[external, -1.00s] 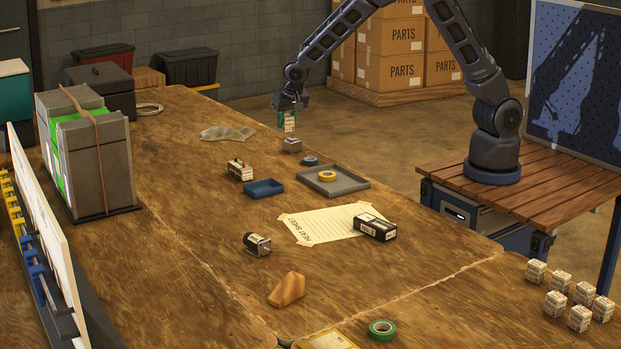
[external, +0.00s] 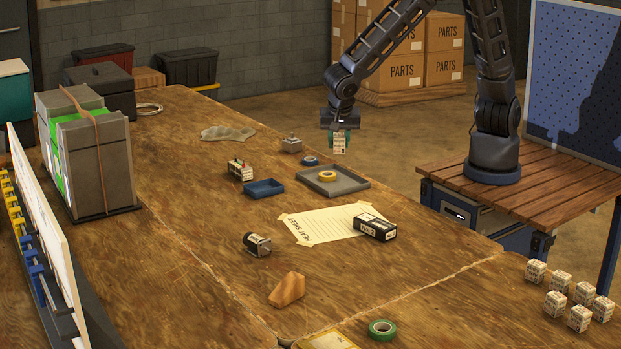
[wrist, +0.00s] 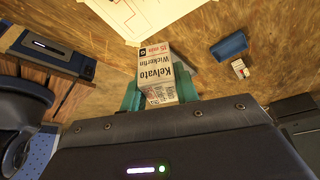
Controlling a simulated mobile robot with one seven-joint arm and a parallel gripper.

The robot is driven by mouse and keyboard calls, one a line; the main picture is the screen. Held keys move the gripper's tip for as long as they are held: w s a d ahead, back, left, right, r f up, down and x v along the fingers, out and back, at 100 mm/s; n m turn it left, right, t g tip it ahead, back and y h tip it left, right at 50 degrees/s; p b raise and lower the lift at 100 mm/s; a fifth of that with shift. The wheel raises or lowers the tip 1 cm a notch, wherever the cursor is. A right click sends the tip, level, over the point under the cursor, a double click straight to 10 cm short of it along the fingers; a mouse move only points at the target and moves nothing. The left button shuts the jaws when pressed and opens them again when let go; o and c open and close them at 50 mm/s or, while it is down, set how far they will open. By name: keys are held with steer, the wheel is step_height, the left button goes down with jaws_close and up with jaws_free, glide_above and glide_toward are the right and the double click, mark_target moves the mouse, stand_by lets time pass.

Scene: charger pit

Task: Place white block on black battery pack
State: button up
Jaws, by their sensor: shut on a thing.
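My gripper (external: 340,133) is shut on a white block (external: 339,145) with printed labels and holds it in the air above the back right edge of the table. In the wrist view the block (wrist: 163,77) sits between the two green fingers and shows its printed text. The black battery pack (external: 374,227), with white labels, lies on the right corner of the paper sheet, well forward of my gripper. I cannot make out the pack in the wrist view.
A grey tray (external: 347,186) with a yellow tape roll (external: 327,176) lies below my gripper. A blue tray (external: 263,189), a small grey box (external: 292,145), a motor (external: 257,244) and a wooden wedge (external: 287,290) are spread about. Several white blocks (external: 555,304) stand front right.

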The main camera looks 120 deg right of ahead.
steer(key=s+a+r+m, duration=0.15)
steer(key=s+a, duration=0.35)
steer(key=a, duration=0.6)
steer(key=m, duration=0.1)
glide_toward(375, 219)
steer(key=shift+g+y, duration=0.4)
steer(key=x, duration=0.5)
steer(key=shift+w+d+f, duration=0.15)
steer(key=shift+d+f, duration=0.15)
steer(key=shift+d, duration=0.05)
steer(key=shift+f, duration=0.1)
steer(key=o, duration=1)
steer(key=shift+c, duration=0.2)
